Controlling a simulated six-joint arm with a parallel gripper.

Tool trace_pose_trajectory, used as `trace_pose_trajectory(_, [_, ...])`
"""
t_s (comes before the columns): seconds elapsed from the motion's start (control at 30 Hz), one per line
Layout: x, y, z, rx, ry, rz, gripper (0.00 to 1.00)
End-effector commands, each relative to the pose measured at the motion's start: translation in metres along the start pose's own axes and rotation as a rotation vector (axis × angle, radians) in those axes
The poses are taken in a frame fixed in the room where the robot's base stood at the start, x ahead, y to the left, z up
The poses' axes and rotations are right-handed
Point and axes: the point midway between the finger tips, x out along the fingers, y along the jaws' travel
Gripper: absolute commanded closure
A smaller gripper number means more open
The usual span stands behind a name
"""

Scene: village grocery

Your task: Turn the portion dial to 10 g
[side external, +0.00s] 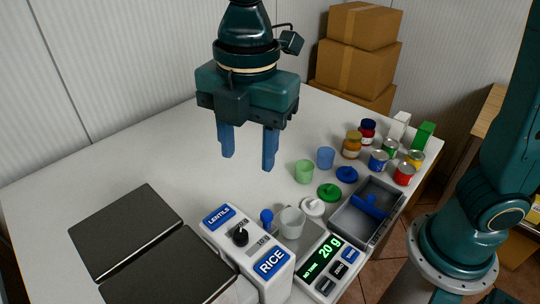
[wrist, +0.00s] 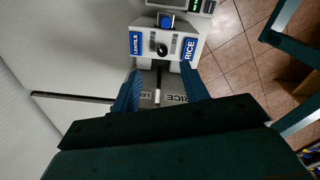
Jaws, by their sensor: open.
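The portion dial is a black knob (side external: 240,237) on the white dispenser (side external: 222,232), between the blue LENTILS and RICE labels. It also shows in the wrist view (wrist: 162,50). A small "10 g" mark is printed beside it towards RICE; which mark the knob's pointer faces is too small to tell. My gripper (side external: 248,162) is open and empty, high above the table and apart from the dial. In the wrist view its two blue fingers (wrist: 160,75) frame the area just below the dispenser.
The scale (side external: 322,264) reads 20 g. A grey tray (side external: 345,232) holds a blue item. Dark-lidded bins (side external: 125,230) lie left. Cups, lids, jars and cans stand right. The table behind is clear.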

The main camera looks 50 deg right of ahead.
Motion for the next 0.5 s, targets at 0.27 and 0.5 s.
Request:
trace_pose_trajectory(0.27, [0.011,0.007,-0.031,-0.173,-0.012,-0.039,0.55])
trace_pose_trajectory(0.5, [0.013,0.007,-0.031,-0.176,-0.012,-0.04,0.55])
